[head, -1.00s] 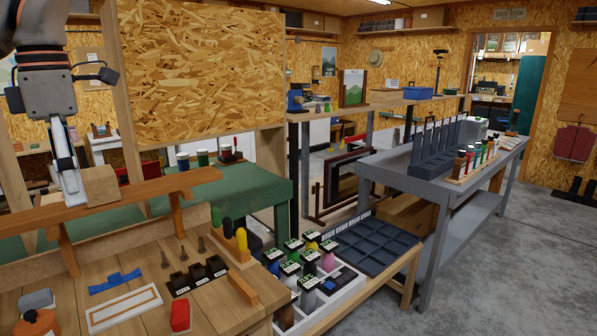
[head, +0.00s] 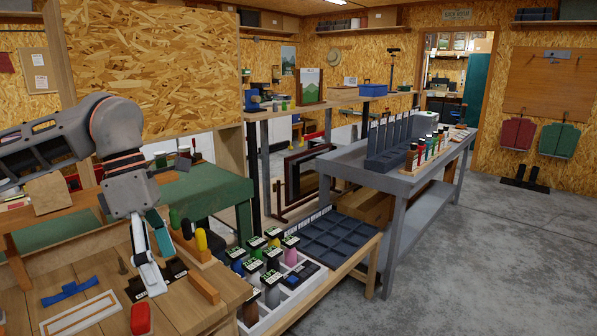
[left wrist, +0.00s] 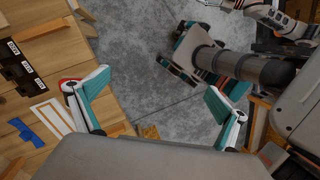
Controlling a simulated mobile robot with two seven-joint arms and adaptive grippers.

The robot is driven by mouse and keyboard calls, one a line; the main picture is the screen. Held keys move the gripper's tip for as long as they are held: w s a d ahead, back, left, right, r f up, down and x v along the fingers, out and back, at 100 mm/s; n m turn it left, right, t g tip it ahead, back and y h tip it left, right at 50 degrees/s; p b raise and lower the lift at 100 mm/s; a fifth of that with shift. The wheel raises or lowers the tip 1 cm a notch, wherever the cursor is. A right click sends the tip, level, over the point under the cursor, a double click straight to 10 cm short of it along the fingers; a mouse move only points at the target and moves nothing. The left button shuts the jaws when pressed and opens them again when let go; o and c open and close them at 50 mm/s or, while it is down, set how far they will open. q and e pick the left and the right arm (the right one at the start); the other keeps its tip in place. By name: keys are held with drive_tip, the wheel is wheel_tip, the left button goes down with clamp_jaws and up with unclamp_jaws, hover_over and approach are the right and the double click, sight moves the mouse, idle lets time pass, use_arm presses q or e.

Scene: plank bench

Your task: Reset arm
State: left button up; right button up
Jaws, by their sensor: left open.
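My left gripper (head: 160,268) points down over the right part of the plank bench (head: 180,312) in the head view. Its fingers are apart with nothing between them. In the left wrist view, the open fingers of this gripper (left wrist: 158,86) have grey floor between them, with the bench at the left. Part of an arm with a white and teal finger, seemingly my right one, shows at the top right edge of the left wrist view. Its jaws are cut off.
A red block (head: 140,318), a white tray (head: 80,314) and a blue part (head: 70,291) lie on the bench near my left gripper. A wooden block (head: 47,193) sits on the raised shelf. Bottles (head: 272,290) stand right of the bench.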

use_arm(q)
drive_tip(key=s+d+f+g+h, duration=0.2)
drive_tip(key=s+d+f+h, duration=0.15)
drive_tip(key=d, duration=0.65)
drive_tip(key=s+d+f+g+h, duration=0.1)
drive_tip(key=s+d+f+h, duration=0.2)
drive_tip(key=d, duration=0.7)
drive_tip(key=w+d+r+n+t+h, duration=0.2)
drive_tip(key=d+n+t+h, duration=0.1)
drive_tip(key=d+n+h, duration=0.75)
drive_tip(key=w+a+f+n+t+y, duration=0.1)
drive_tip(key=w+a+f+n+t, duration=0.6)
drive_tip(key=n+t, duration=0.75)
drive_tip(key=a+f+n+t+y, duration=0.2)
drive_tip(key=a+f+n+y, duration=0.25)
drive_tip(key=f+n, duration=0.2)
drive_tip(key=a+f+n+t+y, duration=0.2)
drive_tip(key=a+f+n+y, duration=0.1)
drive_tip(key=f+n+y, duration=0.3)
drive_tip(key=s+a+f+n+g+y, duration=0.2)
drive_tip(key=s+a+f, duration=0.2)
drive_tip(key=f, duration=0.4)
drive_tip(key=s+a+f+n+g+y, duration=0.2)
drive_tip(key=s+a+f+n, duration=0.1)
drive_tip(key=s+f, duration=0.4)
drive_tip(key=s+a+f+n+g+y, duration=0.2)
drive_tip(key=s+a+f, duration=0.4)
drive_tip(key=f, duration=0.4)
drive_tip(key=shift+n, duration=0.35)
